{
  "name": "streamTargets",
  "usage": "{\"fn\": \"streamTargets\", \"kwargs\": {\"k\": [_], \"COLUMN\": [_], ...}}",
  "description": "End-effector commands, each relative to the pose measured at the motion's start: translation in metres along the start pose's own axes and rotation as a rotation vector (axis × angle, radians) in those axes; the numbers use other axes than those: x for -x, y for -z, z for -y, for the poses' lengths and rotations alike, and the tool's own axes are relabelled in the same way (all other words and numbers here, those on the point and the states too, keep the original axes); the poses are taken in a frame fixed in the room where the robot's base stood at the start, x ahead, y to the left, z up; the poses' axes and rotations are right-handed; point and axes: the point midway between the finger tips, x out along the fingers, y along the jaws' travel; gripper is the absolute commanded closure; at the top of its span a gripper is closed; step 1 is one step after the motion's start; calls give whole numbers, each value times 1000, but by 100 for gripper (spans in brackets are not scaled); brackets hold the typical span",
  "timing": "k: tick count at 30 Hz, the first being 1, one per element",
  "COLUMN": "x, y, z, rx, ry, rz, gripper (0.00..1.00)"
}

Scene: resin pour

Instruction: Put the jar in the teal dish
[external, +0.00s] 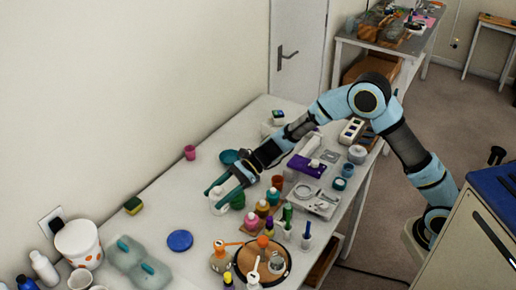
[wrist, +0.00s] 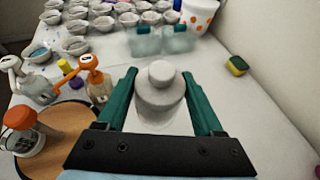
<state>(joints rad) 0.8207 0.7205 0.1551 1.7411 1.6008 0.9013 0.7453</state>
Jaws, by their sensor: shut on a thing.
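The jar (wrist: 160,97) is pale grey-white with a rounded lid, and stands upright between my gripper's teal fingers in the wrist view. My gripper (wrist: 159,76) is shut on it. In the external view my gripper (external: 213,199) reaches over the table, with the white jar (external: 218,204) partly hidden by the fingers. I cannot tell for certain whether the jar's base touches the table. The teal dish (external: 229,157) lies on the table behind my gripper, toward the wall, and is partly hidden by my arm. It is not visible in the wrist view.
A blue disc (external: 180,240), a sponge (external: 133,205) and a pink cup (external: 189,152) lie around. The table left of my gripper is mostly clear.

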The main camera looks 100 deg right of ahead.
Motion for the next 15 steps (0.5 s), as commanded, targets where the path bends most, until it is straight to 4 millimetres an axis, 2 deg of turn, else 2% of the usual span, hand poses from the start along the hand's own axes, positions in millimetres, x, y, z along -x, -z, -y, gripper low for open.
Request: {"fn": "streamTargets", "kwargs": {"k": [5, 8, 11, 15], "x": [9, 25, 50, 94], "y": [0, 4, 11, 23], "z": [18, 48, 89, 146], "rx": [-8, -22, -43, -75], "ry": [23, 61, 112, 191], "rz": [4, 9, 13, 15], "gripper": [100, 100, 100, 100]}}
